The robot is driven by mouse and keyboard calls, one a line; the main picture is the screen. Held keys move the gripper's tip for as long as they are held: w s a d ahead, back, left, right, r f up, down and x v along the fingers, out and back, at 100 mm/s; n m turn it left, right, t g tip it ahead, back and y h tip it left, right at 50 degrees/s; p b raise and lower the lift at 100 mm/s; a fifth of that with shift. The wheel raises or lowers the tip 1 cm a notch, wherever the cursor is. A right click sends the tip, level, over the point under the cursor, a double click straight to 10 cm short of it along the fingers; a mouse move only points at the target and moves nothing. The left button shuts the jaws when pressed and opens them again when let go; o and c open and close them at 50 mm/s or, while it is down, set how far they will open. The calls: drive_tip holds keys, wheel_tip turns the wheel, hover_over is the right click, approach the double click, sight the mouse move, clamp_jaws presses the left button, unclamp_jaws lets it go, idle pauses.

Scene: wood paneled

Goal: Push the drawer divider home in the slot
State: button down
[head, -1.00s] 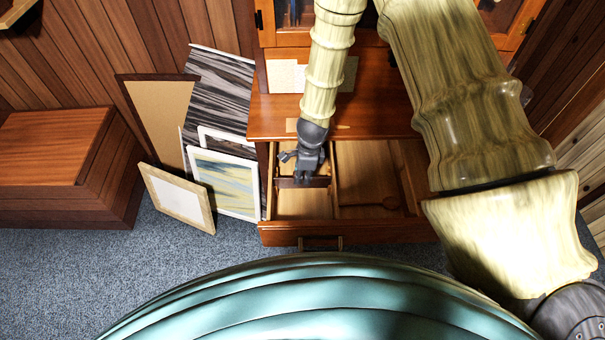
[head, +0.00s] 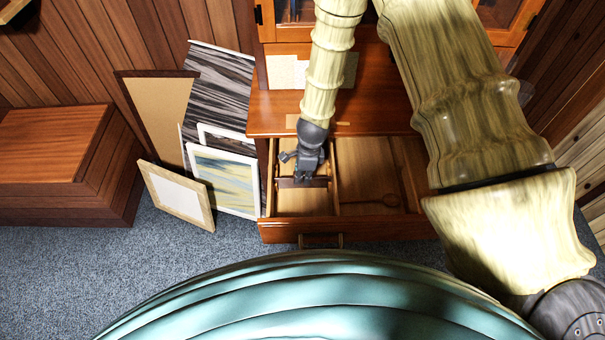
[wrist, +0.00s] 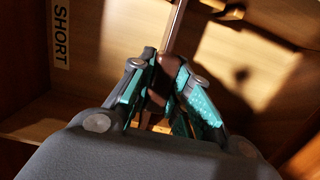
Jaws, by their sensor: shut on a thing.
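The drawer (head: 380,229) stands open below the cabinet top. A lengthwise partition splits its inside into a left and a right part. My gripper (head: 303,180) is inside the left part, pointing down. It is shut on the drawer divider (head: 287,183), a dark brown strip lying crosswise between the left wall and the partition. In the wrist view my gripper (wrist: 165,85) has its teal pads on both sides of the divider (wrist: 175,28). The slot is hidden, so I cannot tell how deep the divider sits.
A label reading SHORT (wrist: 60,33) is on the drawer's inside. The cabinet top (head: 380,118) overhangs the drawer's back. Picture frames (head: 222,180) lean close to the drawer's left side. A wooden chest (head: 55,145) stands farther left. Carpet (head: 100,265) is clear in front.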

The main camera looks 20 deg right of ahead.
drive_tip(key=shift+f, duration=0.35)
drive_tip(key=c, duration=1.3)
unclamp_jaws()
drive_tip(key=shift+o, duration=0.2)
drive_tip(key=shift+r, duration=0.15)
wheel_tip(320, 180, up, 12)
drive_tip(key=d, duration=0.1)
drive_tip(key=shift+s+d, duration=0.2)
drive_tip(key=shift+s, duration=0.05)
